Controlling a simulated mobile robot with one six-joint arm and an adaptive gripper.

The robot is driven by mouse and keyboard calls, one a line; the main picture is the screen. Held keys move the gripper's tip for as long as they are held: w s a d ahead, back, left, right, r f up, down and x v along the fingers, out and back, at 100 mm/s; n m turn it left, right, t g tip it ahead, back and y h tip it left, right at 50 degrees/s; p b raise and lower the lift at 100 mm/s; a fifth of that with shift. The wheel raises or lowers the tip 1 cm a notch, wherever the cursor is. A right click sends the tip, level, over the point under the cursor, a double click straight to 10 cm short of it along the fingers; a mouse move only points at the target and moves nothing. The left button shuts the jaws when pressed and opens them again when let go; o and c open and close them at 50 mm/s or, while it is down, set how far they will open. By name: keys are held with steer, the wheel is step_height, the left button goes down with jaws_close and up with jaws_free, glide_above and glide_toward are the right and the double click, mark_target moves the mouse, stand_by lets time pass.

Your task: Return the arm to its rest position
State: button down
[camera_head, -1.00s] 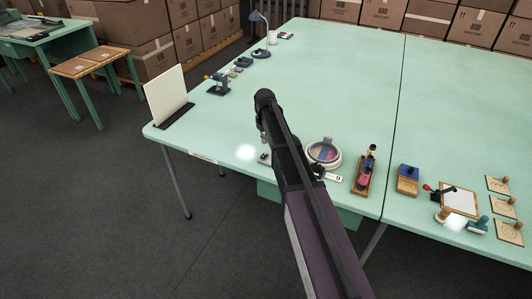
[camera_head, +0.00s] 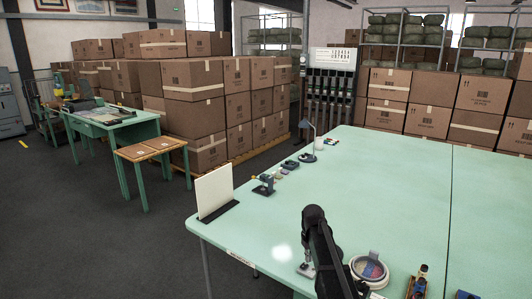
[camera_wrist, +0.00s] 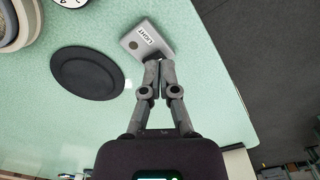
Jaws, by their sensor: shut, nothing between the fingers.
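My arm (camera_head: 318,235) reaches over the near edge of the pale green table (camera_head: 400,190) in the head view, its dark elbow uppermost. My gripper is not clearly visible in that view. In the wrist view my gripper (camera_wrist: 159,63) points down over the table with its two grey fingers together and nothing between them. A small grey box labelled LIGHT (camera_wrist: 147,40) lies right by the fingertips; I cannot tell if they touch. A flat black disc (camera_wrist: 88,73) lies to its left.
A round tin (camera_head: 369,268) stands right of my arm. A white board in a black stand (camera_head: 214,192) stands at the table's left corner, with a desk lamp (camera_head: 312,140) farther back. Stacked cartons (camera_head: 195,110) line the back. Grey floor (camera_head: 110,240) is free at left.

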steer(key=s+m, duration=0.4)
steer(key=s, duration=2)
steer(key=shift+d, duration=0.25)
